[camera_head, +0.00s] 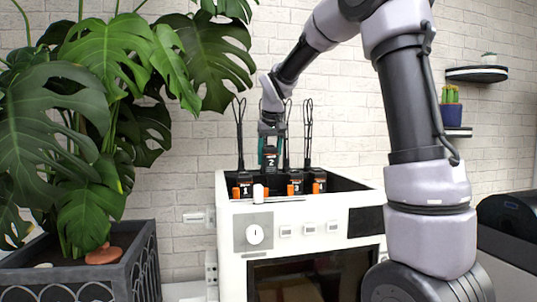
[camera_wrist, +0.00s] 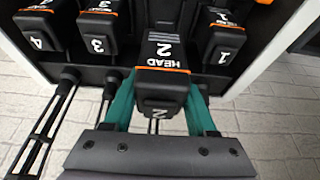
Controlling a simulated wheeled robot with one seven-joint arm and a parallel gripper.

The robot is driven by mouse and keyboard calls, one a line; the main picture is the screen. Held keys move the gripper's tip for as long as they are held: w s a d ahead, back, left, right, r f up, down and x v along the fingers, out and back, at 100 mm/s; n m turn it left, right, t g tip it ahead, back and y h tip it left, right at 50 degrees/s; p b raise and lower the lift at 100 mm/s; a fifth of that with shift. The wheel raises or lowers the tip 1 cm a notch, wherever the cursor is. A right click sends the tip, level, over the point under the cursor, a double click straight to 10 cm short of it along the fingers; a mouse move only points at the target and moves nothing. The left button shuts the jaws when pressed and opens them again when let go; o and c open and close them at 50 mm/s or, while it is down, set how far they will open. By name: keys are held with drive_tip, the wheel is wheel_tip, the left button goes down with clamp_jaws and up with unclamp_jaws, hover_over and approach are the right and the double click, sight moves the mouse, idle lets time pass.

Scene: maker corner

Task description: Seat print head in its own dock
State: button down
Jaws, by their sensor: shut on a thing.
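The print head labelled 2 (camera_head: 270,161) is black with an orange band, and it also shows in the wrist view (camera_wrist: 163,82). My gripper (camera_wrist: 160,103) has its teal fingers shut on both sides of this head. In the head view my gripper (camera_head: 270,146) holds it upright above the open top of the white machine (camera_head: 232,224), in line with the space between heads 1 (camera_head: 244,188) and 3 (camera_head: 295,187). In the wrist view the held head hides the dock spot between head 3 (camera_wrist: 98,30) and head 1 (camera_wrist: 222,42).
Head 4 (camera_wrist: 42,30) sits beyond head 3. Thin black cable loops (camera_head: 239,135) rise behind the heads. A large potted plant (camera_head: 85,110) stands at the left. A wall shelf with a cactus (camera_head: 451,108) is at the right.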

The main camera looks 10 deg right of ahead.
sight(271, 157)
drive_tip(key=shift+f, duration=3.05)
drive_tip(key=shift+s+f, duration=0.1)
drive_tip(key=shift+f, duration=0.9)
drive_tip(key=shift+c, duration=0.6)
unclamp_jaws()
drive_tip(key=v, duration=1)
drive_tip(key=shift+s+r, duration=0.1)
drive_tip(key=s+d+m+t, duration=0.1)
drive_tip(key=s+d, duration=0.1)
drive_tip(key=s, duration=0.6)
drive_tip(key=s+d+m+y, duration=0.1)
drive_tip(key=s, duration=0.7)
drive_tip(key=s+d+m+t+y, duration=0.1)
drive_tip(key=s+d+m, duration=0.1)
drive_tip(key=s, duration=0.6)
drive_tip(key=shift+s+d+t, duration=0.25)
drive_tip(key=shift+d+t, duration=0.05)
drive_tip(key=shift+d, duration=0.05)
drive_tip(key=shift+s+f, duration=0.35)
